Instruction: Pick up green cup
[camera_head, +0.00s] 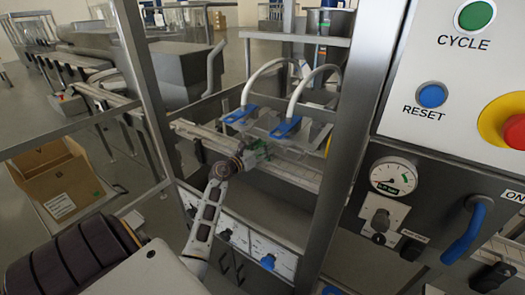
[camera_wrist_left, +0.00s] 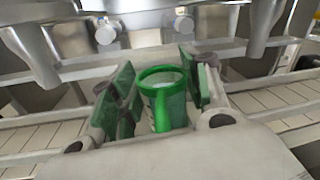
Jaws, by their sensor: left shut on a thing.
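The green cup (camera_wrist_left: 163,100) stands upright between the two finger pads of my left gripper (camera_wrist_left: 165,105) in the left wrist view. It has a bright green rim and a lighter inside. My left gripper is shut on it. In the head view my left gripper (camera_head: 252,153) reaches into the machine over the conveyor, below the filling nozzles. There the cup shows only as a small green patch, mostly hidden by the gripper. My right gripper is not in view.
Filling nozzles with blue handles (camera_head: 286,127) hang just above and behind my left gripper. A metal frame post (camera_head: 345,150) stands to its right. The control panel (camera_head: 460,90) fills the right side. An open cardboard box (camera_head: 60,185) is at the left.

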